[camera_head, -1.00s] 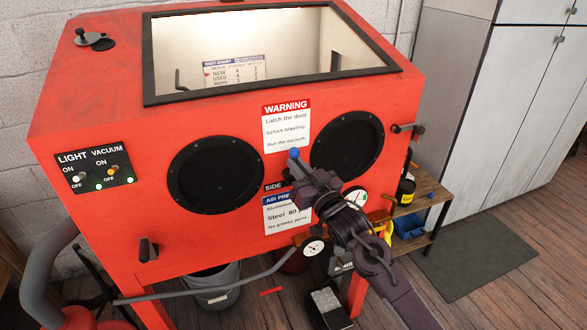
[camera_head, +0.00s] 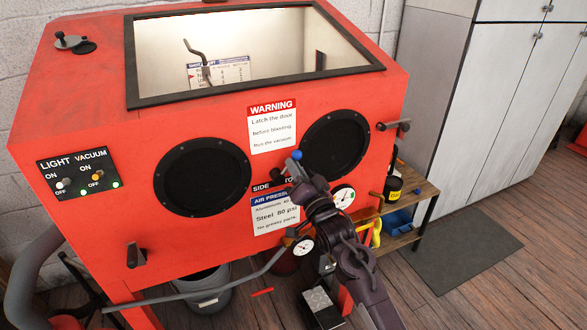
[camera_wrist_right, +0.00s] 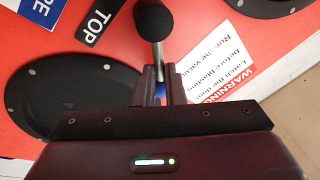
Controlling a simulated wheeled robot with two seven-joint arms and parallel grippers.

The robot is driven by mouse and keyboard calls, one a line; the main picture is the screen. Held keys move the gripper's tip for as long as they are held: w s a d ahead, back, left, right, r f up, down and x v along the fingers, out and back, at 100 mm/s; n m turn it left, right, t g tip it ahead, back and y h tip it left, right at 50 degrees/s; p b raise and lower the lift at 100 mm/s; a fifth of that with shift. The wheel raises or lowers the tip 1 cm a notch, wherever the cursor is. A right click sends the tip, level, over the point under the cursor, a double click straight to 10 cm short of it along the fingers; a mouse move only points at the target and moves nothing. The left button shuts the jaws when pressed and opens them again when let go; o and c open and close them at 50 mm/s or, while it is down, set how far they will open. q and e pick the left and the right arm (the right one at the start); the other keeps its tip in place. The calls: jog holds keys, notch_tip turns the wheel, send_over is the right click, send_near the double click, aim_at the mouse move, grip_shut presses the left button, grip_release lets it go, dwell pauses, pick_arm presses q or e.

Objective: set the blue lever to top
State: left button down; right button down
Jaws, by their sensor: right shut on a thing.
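The blue lever's blue ball end (camera_head: 296,155) shows at the tip of my right gripper (camera_head: 294,166), on the red cabinet's front between two round black ports. In the right wrist view, the lever's grey shaft (camera_wrist_right: 159,62) runs from a black round knob (camera_wrist_right: 153,20) to the fingers, with a bit of blue (camera_wrist_right: 160,90) between them. My right gripper is shut on the lever. A TOP label (camera_wrist_right: 97,18) lies beside the knob. A SIDE label (camera_head: 262,187) shows in the head view; the gripper partly hides the neighbouring label. My left gripper is out of view.
The red cabinet (camera_head: 90,105) has a warning sign (camera_head: 272,127) above the lever and a gauge (camera_head: 343,196) below right. Side latches (camera_head: 394,125) stick out at right. A wooden shelf (camera_head: 418,186) and grey lockers (camera_head: 500,90) stand at right.

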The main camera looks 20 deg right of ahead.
jog(key=shift+d+r, duration=0.25)
jog(key=shift+r, duration=0.3)
jog(key=c, duration=1.5)
grip_release()
jog(key=shift+f, duration=0.1)
jog(key=shift+o, duration=0.5)
jog(key=shift+d+f, duration=0.1)
jog(key=shift+f, duration=0.05)
jog(key=b+v, duration=0.2)
jog(key=v, duration=0.6)
jog(key=shift+b, duration=0.3)
